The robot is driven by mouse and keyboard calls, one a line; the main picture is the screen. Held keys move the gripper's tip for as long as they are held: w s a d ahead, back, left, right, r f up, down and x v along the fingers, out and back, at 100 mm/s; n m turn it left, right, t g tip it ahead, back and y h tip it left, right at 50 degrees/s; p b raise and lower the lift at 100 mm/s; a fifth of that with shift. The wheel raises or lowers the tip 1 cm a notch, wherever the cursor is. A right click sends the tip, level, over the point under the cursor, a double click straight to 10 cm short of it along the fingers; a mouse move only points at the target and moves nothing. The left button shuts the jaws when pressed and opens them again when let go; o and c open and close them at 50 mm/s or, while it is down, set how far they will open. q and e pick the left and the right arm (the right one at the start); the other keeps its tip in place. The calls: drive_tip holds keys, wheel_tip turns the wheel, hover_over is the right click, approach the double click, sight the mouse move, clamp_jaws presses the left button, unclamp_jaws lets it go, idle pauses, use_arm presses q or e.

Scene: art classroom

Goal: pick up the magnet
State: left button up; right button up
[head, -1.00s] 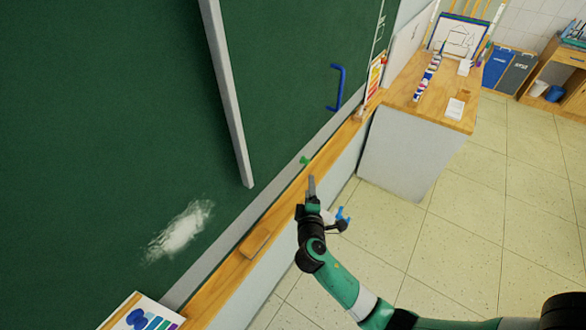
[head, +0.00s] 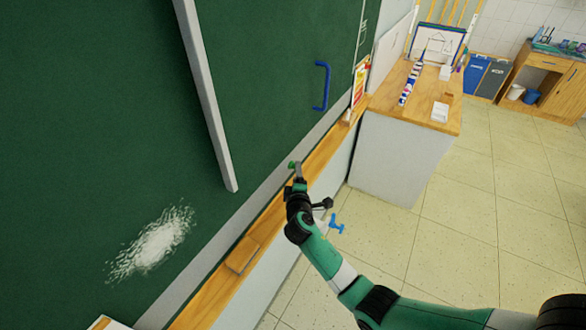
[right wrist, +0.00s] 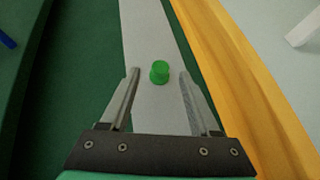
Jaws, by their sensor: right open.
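The magnet is a small green round piece (right wrist: 160,72) on the pale strip along the chalkboard's lower edge. In the head view the magnet (head: 292,165) shows right beside the fingertips of my right gripper (head: 298,172). In the right wrist view my right gripper (right wrist: 158,85) is open and empty. Its two fingers stand on either side of the line to the magnet, which sits between and slightly beyond the tips. I cannot tell whether either finger touches it. My left gripper is not in view.
A wooden ledge (head: 210,300) runs below the board, with a wooden block (head: 242,255) on it. A grey bar (head: 207,95) and a blue handle (head: 321,86) are on the board. A cabinet (head: 400,155) stands at the ledge's far end. Open floor (head: 470,220) lies to the right.

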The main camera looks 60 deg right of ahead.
drive_tip(key=shift+x, duration=1.15)
clamp_jaws()
wheel_tip(320, 180, up, 8)
drive_tip(key=p, duration=0.3)
drive_tip(key=s+f+p, duration=0.1)
drive_tip(key=s+p, duration=0.3)
drive_tip(key=s, duration=1.6)
drive_tip(key=shift+a, duration=0.25)
